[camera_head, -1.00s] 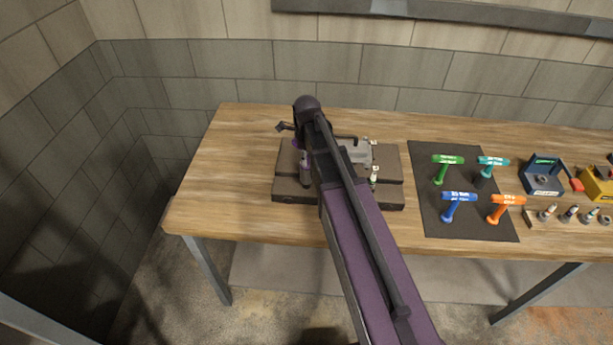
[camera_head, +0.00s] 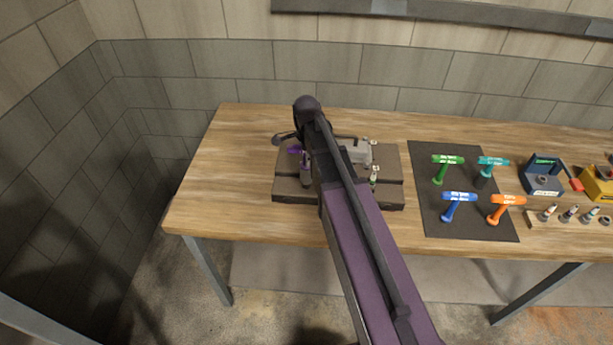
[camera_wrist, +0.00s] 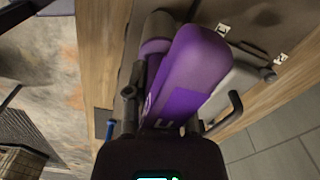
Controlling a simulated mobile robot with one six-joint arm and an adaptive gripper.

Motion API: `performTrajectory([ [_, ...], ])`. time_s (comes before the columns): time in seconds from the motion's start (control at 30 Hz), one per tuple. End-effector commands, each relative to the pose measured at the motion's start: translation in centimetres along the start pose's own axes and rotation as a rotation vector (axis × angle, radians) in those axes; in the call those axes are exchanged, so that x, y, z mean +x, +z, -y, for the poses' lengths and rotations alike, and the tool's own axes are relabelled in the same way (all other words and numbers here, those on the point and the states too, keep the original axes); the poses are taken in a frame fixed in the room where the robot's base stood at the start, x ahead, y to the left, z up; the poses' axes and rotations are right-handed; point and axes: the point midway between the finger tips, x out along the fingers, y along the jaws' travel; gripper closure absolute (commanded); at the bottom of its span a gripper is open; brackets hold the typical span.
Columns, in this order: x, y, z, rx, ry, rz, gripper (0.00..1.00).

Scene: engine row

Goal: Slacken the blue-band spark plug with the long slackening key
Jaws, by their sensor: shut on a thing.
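A purple key (camera_head: 294,151) with a thick bar-like handle stands at the left part of the dark engine block (camera_head: 290,197). Its handle fills the middle of the wrist view (camera_wrist: 190,70). My gripper (camera_wrist: 183,88) is shut on this handle, with dark fingers on either side. In the head view my arm hides most of the gripper and the middle of the block. The key's lower end and any blue-band spark plug under it cannot be made out. Another plug (camera_head: 374,177) stands upright at the block's right side.
A dark mat (camera_head: 465,225) to the right holds green (camera_head: 447,160), teal (camera_head: 493,161), blue (camera_head: 459,197) and orange (camera_head: 506,200) T-handled keys. Beyond it are a blue box (camera_head: 542,180) and a row of several plugs. The table's left end is clear.

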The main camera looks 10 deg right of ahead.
Motion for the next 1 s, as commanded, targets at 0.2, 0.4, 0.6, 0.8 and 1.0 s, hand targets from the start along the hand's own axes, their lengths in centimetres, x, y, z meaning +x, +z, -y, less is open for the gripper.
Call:
performTrajectory([
  [0.2,-0.02,0.0,0.0,-0.157,0.0,0.0,1.0],
  [0.4,-0.02,-0.01,0.0,-0.303,0.0,0.001,1.0],
  [0.6,-0.02,-0.01,0.0,-0.443,0.0,0.001,1.0],
  [0.8,-0.02,-0.01,0.01,-0.507,0.0,0.001,1.0],
  [1.0,-0.02,-0.01,0.0,-0.508,0.0,0.001,1.0],
])
